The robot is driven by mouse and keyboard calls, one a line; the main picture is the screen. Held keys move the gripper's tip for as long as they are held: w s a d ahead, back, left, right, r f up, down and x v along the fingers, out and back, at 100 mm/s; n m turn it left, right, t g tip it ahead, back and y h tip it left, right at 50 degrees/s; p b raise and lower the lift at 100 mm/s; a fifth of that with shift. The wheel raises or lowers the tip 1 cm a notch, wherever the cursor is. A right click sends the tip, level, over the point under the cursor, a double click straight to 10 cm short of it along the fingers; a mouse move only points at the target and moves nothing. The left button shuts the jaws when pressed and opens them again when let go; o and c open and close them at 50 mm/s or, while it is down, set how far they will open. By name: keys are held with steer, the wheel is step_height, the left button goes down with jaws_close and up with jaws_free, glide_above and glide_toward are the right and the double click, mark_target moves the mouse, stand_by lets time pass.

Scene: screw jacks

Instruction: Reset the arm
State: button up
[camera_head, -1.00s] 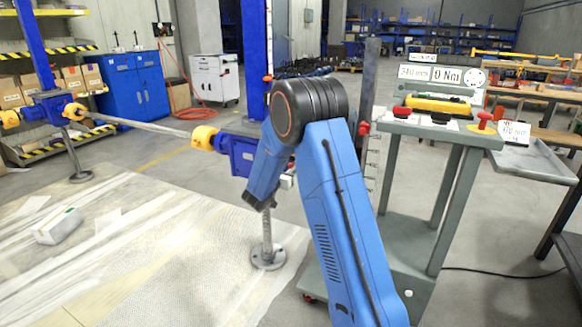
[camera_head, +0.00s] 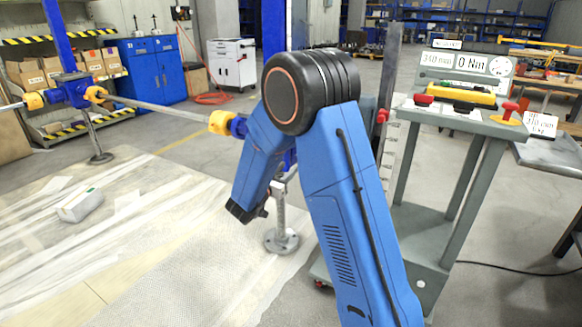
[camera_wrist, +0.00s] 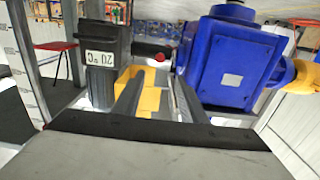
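My blue arm with its black elbow joint stands in the middle of the head view, its forearm folded downward to the left. My gripper (camera_head: 247,212) points down at the forearm's end, just left of a jack post and above the mat. In the wrist view two dark fingers (camera_wrist: 157,100) stand apart, with a yellow shape showing between them. I see nothing clearly held. The blue screw jack (camera_wrist: 232,60) is large at the right of the wrist view. In the head view it (camera_head: 238,127) is mostly hidden behind my forearm.
A second blue jack (camera_head: 73,92) stands at left, joined by a metal shaft (camera_head: 160,110). A grey cart (camera_head: 462,124) with a display and yellow tool stands close right of my arm. A white box (camera_head: 80,205) lies on the pale floor mat. Floor at front left is mostly clear.

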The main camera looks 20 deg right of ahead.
steer(key=shift+s+a, duration=0.1)
steer(key=shift+a, duration=0.05)
stand_by(0.4)
steer(key=a+r+n+t+y, duration=0.3)
steer(key=a+r+y, duration=0.2)
steer(key=r+y, duration=0.35)
steer(key=s+a+r+n+g+y, duration=0.1)
steer(key=s+a+r+n+y, duration=0.15)
steer(key=s, duration=0.35)
steer(key=s+a+r+n+g+y, duration=0.1)
steer(key=s+a+n+y, duration=0.1)
steer(key=s+a+y, duration=0.3)
steer(key=s+d+f+n+g, duration=0.1)
steer(key=s+d+f+g, duration=0.1)
steer(key=s, duration=1)
steer(key=s+d+f+n+g+h, duration=0.1)
steer(key=s+d+f+g, duration=0.1)
steer(key=s, duration=0.9)
steer(key=s+d+f+n+g, duration=0.1)
steer(key=s+d+f+g, duration=0.1)
steer(key=s, duration=1)
steer(key=shift+s+d+g+h, duration=0.35)
steer(key=shift+d+g, duration=0.25)
steer(key=shift+d, duration=0.35)
steer(key=shift+w, duration=0.1)
